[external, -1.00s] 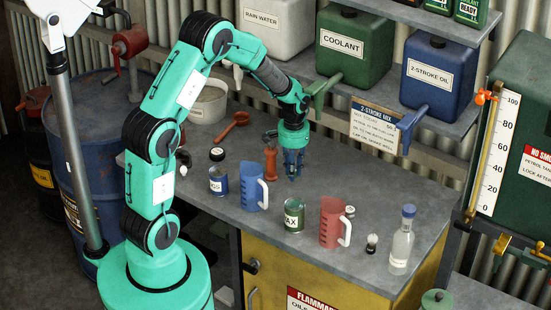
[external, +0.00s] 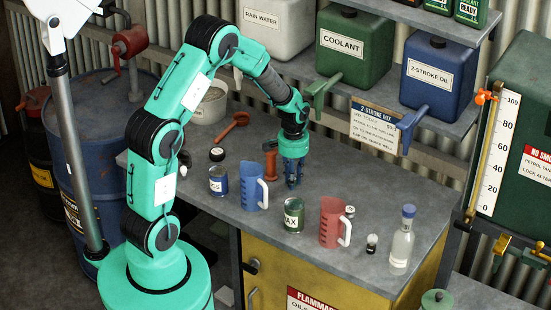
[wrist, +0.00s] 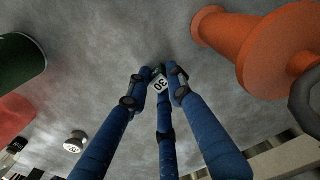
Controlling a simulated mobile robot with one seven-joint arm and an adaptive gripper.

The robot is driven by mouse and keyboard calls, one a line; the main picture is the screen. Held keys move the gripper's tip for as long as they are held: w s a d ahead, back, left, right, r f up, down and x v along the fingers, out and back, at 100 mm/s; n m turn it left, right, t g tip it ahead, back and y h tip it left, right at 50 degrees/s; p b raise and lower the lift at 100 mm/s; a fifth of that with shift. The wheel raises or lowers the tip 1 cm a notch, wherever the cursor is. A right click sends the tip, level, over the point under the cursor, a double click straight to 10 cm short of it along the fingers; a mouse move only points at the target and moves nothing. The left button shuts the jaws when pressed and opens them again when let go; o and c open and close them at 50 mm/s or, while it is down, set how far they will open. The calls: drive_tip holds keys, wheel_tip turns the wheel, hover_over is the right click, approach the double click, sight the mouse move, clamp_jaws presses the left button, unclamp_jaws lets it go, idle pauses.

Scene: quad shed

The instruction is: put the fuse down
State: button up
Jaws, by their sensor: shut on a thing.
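My gripper (external: 292,181) has blue fingers and points down over the bench, behind the blue jug and the green tin. In the wrist view my gripper (wrist: 158,85) is shut on the fuse (wrist: 158,84), a small dark piece with a pale label reading "30". The fingertips cover much of it. The fuse cannot be made out in the external view. It is close to the grey bench top (external: 340,185); I cannot tell whether it touches.
An orange spool-shaped thing (wrist: 255,45) stands close beside my gripper, also in the external view (external: 270,162). A blue jug (external: 252,188), green tin (external: 294,214), red jug (external: 331,222) and bottle (external: 402,240) stand nearer the front edge.

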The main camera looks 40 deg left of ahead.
drive_tip(key=shift+f, duration=0.15)
drive_tip(key=o, duration=0.8)
wheel_tip(320, 180, up, 12)
drive_tip(key=shift+r+p, duration=0.2)
drive_tip(key=shift+p, duration=0.75)
drive_tip(key=shift+r, duration=0.1)
